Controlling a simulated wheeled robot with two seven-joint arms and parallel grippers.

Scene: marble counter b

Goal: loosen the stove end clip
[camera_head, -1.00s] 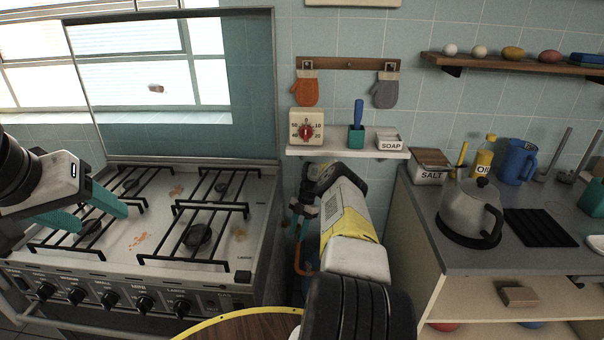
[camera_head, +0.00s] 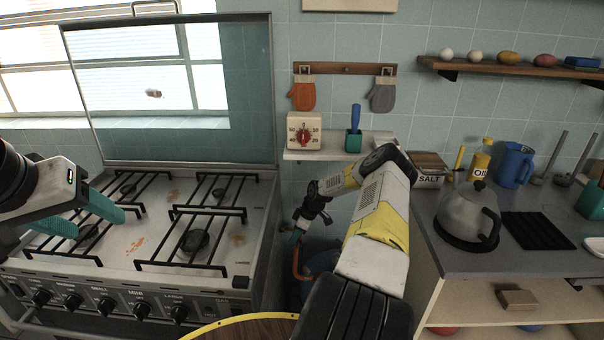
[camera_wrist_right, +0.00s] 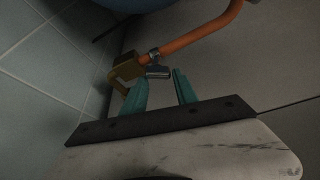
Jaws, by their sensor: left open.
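The stove end clip (camera_wrist_right: 157,70) is a small metal band with a dark tab. It sits around the orange hose (camera_wrist_right: 195,40) beside a brass fitting (camera_wrist_right: 126,73), in the right wrist view. My right gripper (camera_wrist_right: 160,80) is open, its teal fingers apart, with the clip's tab near and between the fingertips; I cannot tell whether they touch. In the head view my right gripper (camera_head: 297,234) reaches down beside the stove (camera_head: 140,255), above the hose (camera_head: 297,262); the clip is not clear there. My left gripper (camera_head: 98,218) is open and empty over the stove's left side.
The stove side and the tiled wall bound the narrow gap holding the hose and a blue cylinder (camera_head: 322,262). A shelf with a timer (camera_head: 304,131) is above the gap. The counter with a kettle (camera_head: 468,215) is to the right. A round table edge (camera_head: 240,318) is in front.

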